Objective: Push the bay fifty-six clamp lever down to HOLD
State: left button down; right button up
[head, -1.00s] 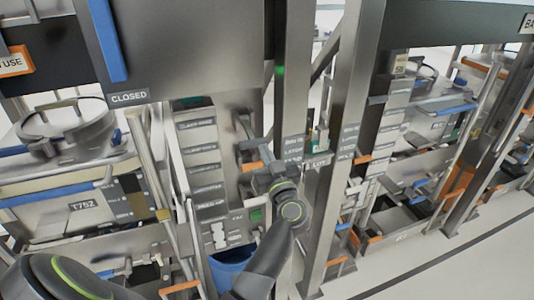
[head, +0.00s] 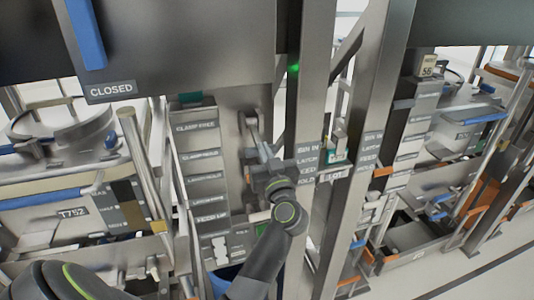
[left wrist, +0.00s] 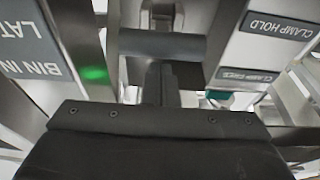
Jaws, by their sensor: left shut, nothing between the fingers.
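My left gripper (head: 262,158) is in front of the bay's recessed panel, with its fingers shut and nothing between them. In the left wrist view the shut fingers (left wrist: 161,84) point at a grey horizontal bar (left wrist: 160,43), apparently the clamp lever's handle. I cannot tell whether they touch it. In the head view the gripper partly hides the lever, whose upper mount (head: 251,119) shows above it. Label plates to the left include CLAMP FREE (head: 197,125) and CLAMP HOLD (head: 200,155); the latter also shows upside down in the left wrist view (left wrist: 280,27). My right gripper is out of view.
A steel post (head: 310,110) with a lit green lamp (head: 294,68) stands right of my gripper. A CLOSED panel (head: 180,45) hangs above, and a blue bin (head: 222,279) shows below.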

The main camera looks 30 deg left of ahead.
pick_arm(q)
notch_tip(320, 180, down, 3)
jog(key=t+y+b, duration=0.1)
jog(key=b, duration=0.3)
jog(key=shift+a+t+y, duration=0.1)
jog(key=shift+t+y, duration=0.2)
jog(key=shift+t, duration=0.1)
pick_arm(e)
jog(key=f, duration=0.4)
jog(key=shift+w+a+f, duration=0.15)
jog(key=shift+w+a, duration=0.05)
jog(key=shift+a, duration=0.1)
